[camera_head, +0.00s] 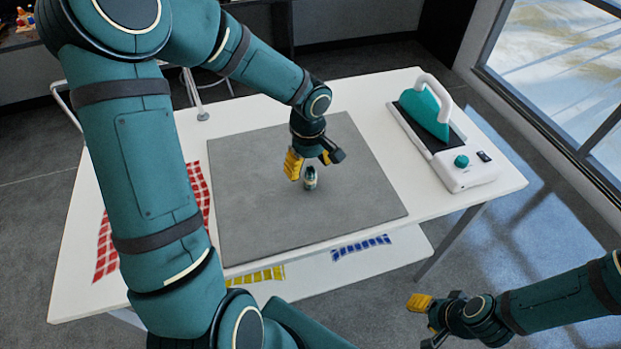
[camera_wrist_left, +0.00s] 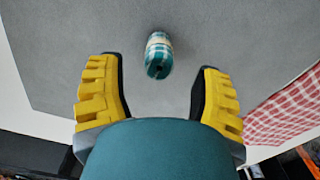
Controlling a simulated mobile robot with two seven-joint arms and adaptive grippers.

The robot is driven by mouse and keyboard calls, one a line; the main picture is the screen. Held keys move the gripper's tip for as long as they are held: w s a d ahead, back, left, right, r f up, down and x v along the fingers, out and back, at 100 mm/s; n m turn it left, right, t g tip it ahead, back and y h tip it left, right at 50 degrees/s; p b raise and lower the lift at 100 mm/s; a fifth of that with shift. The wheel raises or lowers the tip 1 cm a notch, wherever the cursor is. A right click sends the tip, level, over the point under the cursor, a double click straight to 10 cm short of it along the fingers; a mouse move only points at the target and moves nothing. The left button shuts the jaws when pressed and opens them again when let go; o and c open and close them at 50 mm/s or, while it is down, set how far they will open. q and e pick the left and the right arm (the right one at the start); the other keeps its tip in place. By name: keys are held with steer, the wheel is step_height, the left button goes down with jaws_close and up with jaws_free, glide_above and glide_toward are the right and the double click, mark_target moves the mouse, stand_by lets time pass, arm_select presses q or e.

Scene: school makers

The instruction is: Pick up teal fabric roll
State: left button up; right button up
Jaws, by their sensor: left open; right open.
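The teal fabric roll (camera_head: 310,178) is small, with a teal and white pattern, and lies on the grey mat (camera_head: 250,215) on the white table. My left gripper (camera_head: 311,172) is open above and just beside the roll, with its yellow-padded fingers pointing down. In the left wrist view the roll (camera_wrist_left: 158,55) lies beyond the fingertips, roughly centred between the two open fingers (camera_wrist_left: 160,90), with nothing held. My right gripper (camera_head: 428,318) is open and empty at the lower right, off the table's front edge.
A teal iron (camera_head: 425,112) stands on a white base (camera_head: 465,172) at the table's right. Red checked fabric (camera_head: 107,250) lies at the left; it also shows in the left wrist view (camera_wrist_left: 285,108). Yellow fabric (camera_head: 257,276) and blue fabric (camera_head: 361,246) are near the front. The mat around the roll is clear.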

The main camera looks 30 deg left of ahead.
mark_target(311, 180)
arm_select(q)
steer(key=shift+d+f+b, duration=0.15)
steer(key=shift+f+b, duration=0.15)
steer(key=shift+f, duration=1.05)
steer(key=shift+d+f+b, duration=0.1)
steer(key=shift+f+b, duration=0.2)
steer(key=shift+f, duration=1)
steer(key=c, duration=1)
